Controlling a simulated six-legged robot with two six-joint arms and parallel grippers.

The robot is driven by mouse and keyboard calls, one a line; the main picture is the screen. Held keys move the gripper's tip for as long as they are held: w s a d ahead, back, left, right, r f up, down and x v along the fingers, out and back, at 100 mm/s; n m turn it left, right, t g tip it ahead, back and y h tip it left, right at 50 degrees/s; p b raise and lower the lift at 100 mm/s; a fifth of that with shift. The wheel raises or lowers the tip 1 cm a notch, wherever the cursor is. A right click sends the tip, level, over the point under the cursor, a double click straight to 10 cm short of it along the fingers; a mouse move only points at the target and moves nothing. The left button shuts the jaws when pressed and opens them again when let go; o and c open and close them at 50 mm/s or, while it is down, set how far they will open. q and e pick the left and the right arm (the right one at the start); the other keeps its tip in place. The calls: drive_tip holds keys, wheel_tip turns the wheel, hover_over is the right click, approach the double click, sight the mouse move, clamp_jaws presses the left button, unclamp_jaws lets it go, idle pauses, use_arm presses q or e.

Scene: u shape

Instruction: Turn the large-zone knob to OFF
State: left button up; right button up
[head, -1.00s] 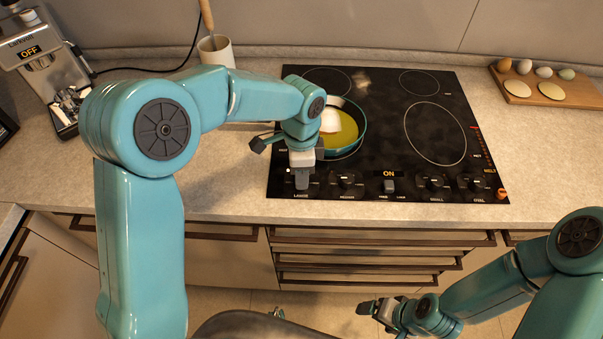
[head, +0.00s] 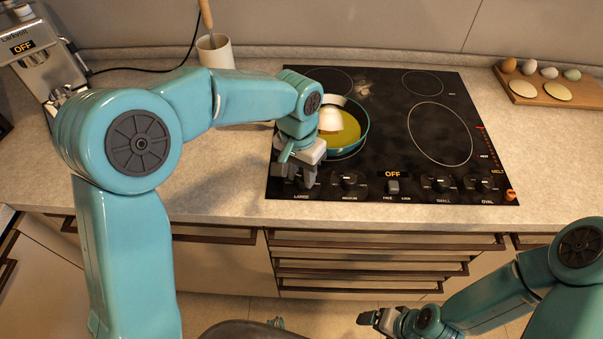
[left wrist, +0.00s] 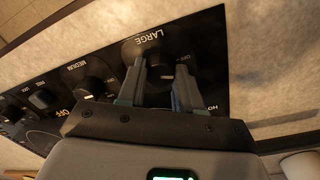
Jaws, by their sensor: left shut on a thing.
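The large-zone knob (left wrist: 158,60) is round and black, beside the label "LARGE" on the stove's front panel. In the left wrist view my left gripper (left wrist: 163,72) has its two fingers on either side of this knob, shut on it. In the head view my left gripper (head: 297,184) covers the knob at the left end of the knob row. The stove's display (head: 392,174) reads OFF. My right gripper (head: 372,318) is low at the bottom right, away from the stove; its finger gap is not clear.
A pan (head: 346,138) with yellow and white contents sits on the left side of the black cooktop (head: 398,95). The medium knob (head: 348,183) is just right of my left gripper. A wooden board (head: 560,94) with eggs lies at the right. A coffee machine stands far left.

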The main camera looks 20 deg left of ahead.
sight(297, 177)
use_arm(q)
drive_tip(key=shift+n+b, duration=0.4)
drive_tip(key=shift+n, duration=1.4)
drive_tip(key=shift+r, duration=0.1)
drive_tip(key=o, duration=1)
drive_tip(key=shift+o, duration=0.2)
wheel_tip(297, 177, up, 16)
drive_tip(key=p, duration=0.1)
drive_tip(key=shift+a, duration=0.45)
drive_tip(key=shift+s, duration=0.2)
